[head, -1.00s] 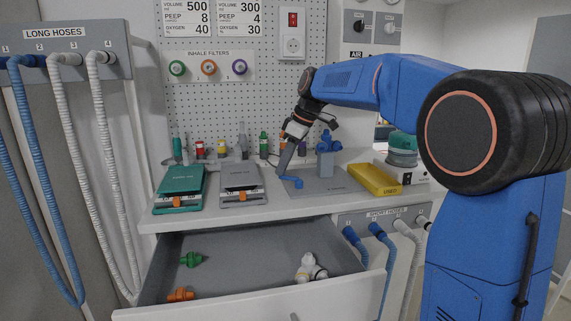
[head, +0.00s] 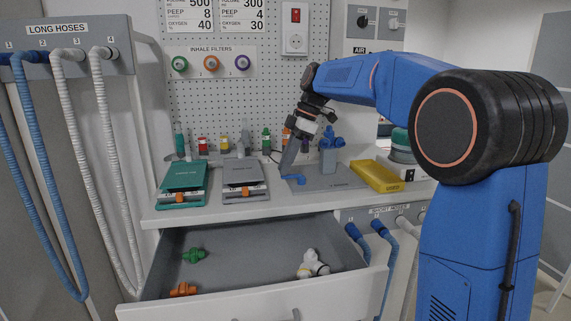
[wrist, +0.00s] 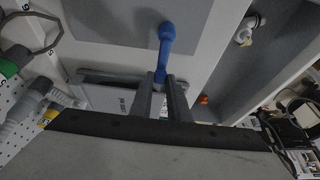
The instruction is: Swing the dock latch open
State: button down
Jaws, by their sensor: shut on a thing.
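The dock is a flat grey plate (head: 335,186) on the counter, with a grey block (head: 327,160) on it carrying a blue fitting (head: 328,139). The blue dock latch (head: 297,180) is a short lever at the plate's left front. In the wrist view the latch (wrist: 165,45) runs from between my fingers out over the grey plate, ending in a rounded knob. My gripper (head: 287,173) points down at the plate's left side. In the wrist view my gripper (wrist: 161,82) is shut on the latch's near end. The fingers partly hide that end.
An open drawer (head: 260,245) below holds green, orange and white fittings. Green (head: 183,176) and grey (head: 243,175) devices stand left of the dock, a yellow tray (head: 385,183) right. Bottles line the pegboard behind. Hoses hang at far left and below the counter.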

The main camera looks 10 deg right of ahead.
jog(key=c, duration=1.7)
grip_release()
jog(key=v, duration=1.7)
jog(key=shift+d+r, duration=0.1)
jog(key=shift+r, duration=0.1)
